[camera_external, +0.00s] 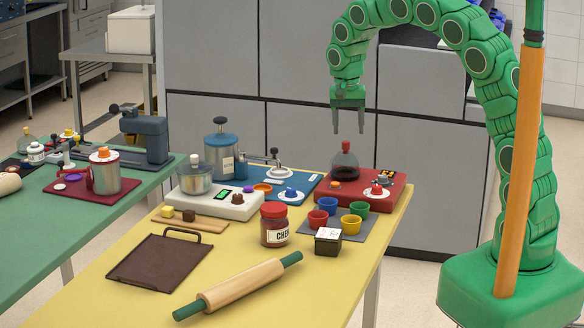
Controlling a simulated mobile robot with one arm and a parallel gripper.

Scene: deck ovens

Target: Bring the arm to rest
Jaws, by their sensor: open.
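My green arm rises from its base at the right and arches over to the left. My gripper (348,130) hangs from it, fingers pointing down, with a gap between them and nothing held. It is in the air above the far right part of the yellow table (335,283), near the flask with dark liquid (345,162) in this view. The flask stands on a red station (385,196). The gripper appears above the flask and apart from it.
A rolling pin (240,287), a dark board (158,262), a red-lidded jar (274,225), small coloured cups (350,224) and a white scale (218,203) crowd the yellow table. A green table (100,215) with more equipment stands left. Grey cabinets (430,150) stand behind.

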